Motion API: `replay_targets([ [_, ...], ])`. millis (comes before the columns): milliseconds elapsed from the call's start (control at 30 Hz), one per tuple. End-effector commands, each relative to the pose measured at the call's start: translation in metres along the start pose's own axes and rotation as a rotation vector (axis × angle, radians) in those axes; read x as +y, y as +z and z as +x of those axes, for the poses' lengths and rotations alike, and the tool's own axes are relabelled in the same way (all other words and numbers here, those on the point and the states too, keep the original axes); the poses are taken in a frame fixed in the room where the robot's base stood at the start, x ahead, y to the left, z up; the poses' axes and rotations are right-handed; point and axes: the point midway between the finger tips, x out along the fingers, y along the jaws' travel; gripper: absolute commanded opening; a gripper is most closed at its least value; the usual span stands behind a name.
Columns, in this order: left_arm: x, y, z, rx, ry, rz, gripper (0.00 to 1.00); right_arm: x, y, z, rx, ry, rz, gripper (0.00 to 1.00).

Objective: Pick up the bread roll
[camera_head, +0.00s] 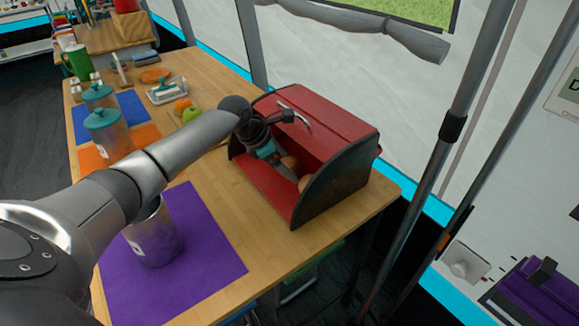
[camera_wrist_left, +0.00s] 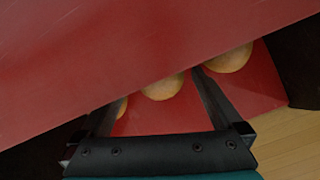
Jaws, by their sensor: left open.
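The red bread box (camera_head: 262,185) stands open at the right end of the table, with dark curved side panels. Bread rolls lie inside: one (camera_head: 291,163) beside my left gripper (camera_head: 277,167) and one (camera_head: 304,182) nearer the right panel. My left gripper reaches in through the open front with its fingers apart. In the left wrist view, one roll (camera_wrist_left: 163,90) shows between the fingertips (camera_wrist_left: 158,88), another roll (camera_wrist_left: 229,59) lies to the right, and part of a third (camera_wrist_left: 122,107) is by the left finger. The red lid hides their upper parts. I cannot tell whether the fingers touch a roll.
A metal canister (camera_head: 154,236) stands on a purple mat (camera_head: 207,272) in front. Teal-lidded canisters (camera_head: 106,135), fruit (camera_head: 184,105) and a butter dish (camera_head: 167,91) are further back along the wooden table (camera_head: 225,170). A pole (camera_head: 455,125) stands right of the table.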

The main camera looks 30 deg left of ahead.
Motion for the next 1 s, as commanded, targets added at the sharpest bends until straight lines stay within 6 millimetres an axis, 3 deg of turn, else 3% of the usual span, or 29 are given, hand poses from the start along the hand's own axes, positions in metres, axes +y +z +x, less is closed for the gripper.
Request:
replay_targets([
  [100, -0.0020, -0.0013, 0.0034, 0.002, -0.001, 0.001, 1.00, -0.0001, 0.0001, 0.0003, 0.000, 0.000, 0.000, 0.58],
  [800, -0.0001, -0.0036, 0.0034, 0.006, 0.004, 0.000, 0.22, 0.0001, 0.0007, 0.0008, 0.000, 0.000, 0.001, 0.58],
  [1000, 0.0006, -0.0041, 0.0028, 0.007, 0.005, 0.000, 0.22, 0.0000, 0.0008, 0.0008, 0.000, 0.000, 0.001, 0.58],
])
